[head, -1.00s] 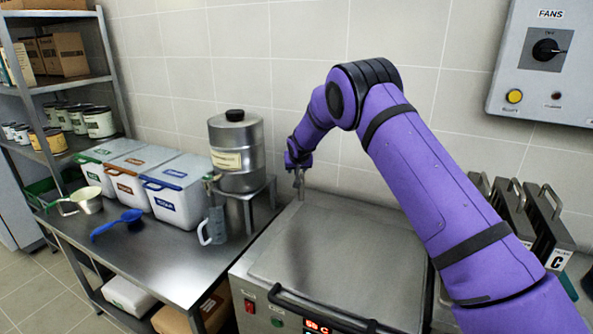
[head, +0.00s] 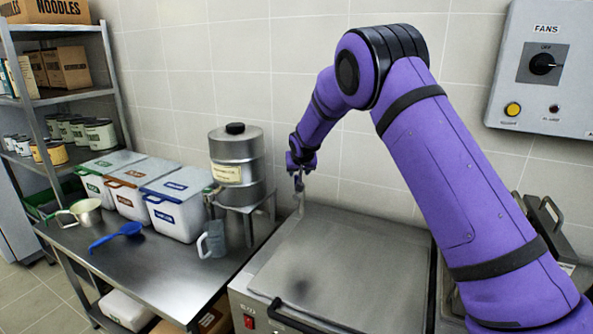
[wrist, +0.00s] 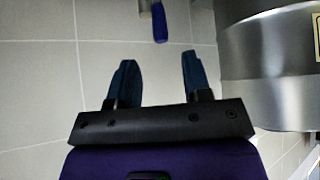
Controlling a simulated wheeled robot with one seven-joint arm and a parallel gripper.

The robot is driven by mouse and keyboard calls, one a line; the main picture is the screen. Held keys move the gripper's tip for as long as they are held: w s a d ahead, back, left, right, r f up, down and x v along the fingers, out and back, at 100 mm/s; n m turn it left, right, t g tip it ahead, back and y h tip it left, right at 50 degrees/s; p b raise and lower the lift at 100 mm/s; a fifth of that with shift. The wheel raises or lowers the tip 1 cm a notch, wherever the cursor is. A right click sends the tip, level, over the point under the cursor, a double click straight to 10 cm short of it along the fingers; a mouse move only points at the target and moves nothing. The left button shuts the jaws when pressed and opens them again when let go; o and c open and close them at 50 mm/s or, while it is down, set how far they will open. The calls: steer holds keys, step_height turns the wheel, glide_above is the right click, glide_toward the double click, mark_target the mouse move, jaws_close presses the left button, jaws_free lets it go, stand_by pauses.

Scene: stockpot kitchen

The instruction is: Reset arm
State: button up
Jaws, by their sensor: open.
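My purple arm reaches across from the right in the head view. My gripper (head: 299,180) hangs at its end, above the back left of the flat steel appliance lid (head: 340,262), in front of the tiled wall. In the wrist view, my gripper (wrist: 157,82) has its two dark fingers spread apart, with nothing between them. The metal urn (head: 236,166) stands left of my gripper in the head view. Its curved steel side (wrist: 268,60) fills the right of the wrist view.
A fan control box (head: 545,70) is on the wall at right. Shelves (head: 50,98) stand at far left.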

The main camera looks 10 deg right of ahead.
steer(key=s+d+r+g, duration=0.1)
steer(key=s+d+r, duration=0.4)
steer(key=s+r, duration=0.65)
steer(key=s+d+r, duration=0.5)
steer(key=s+r, duration=0.5)
steer(key=s, duration=0.3)
steer(key=s+d+g, duration=0.1)
steer(key=s+d, duration=0.1)
steer(key=s, duration=3.3)
steer(key=shift+d+f+g, duration=0.2)
steer(key=shift+d+g, duration=0.15)
steer(key=shift+g, duration=0.05)
steer(key=shift+w, duration=0.1)
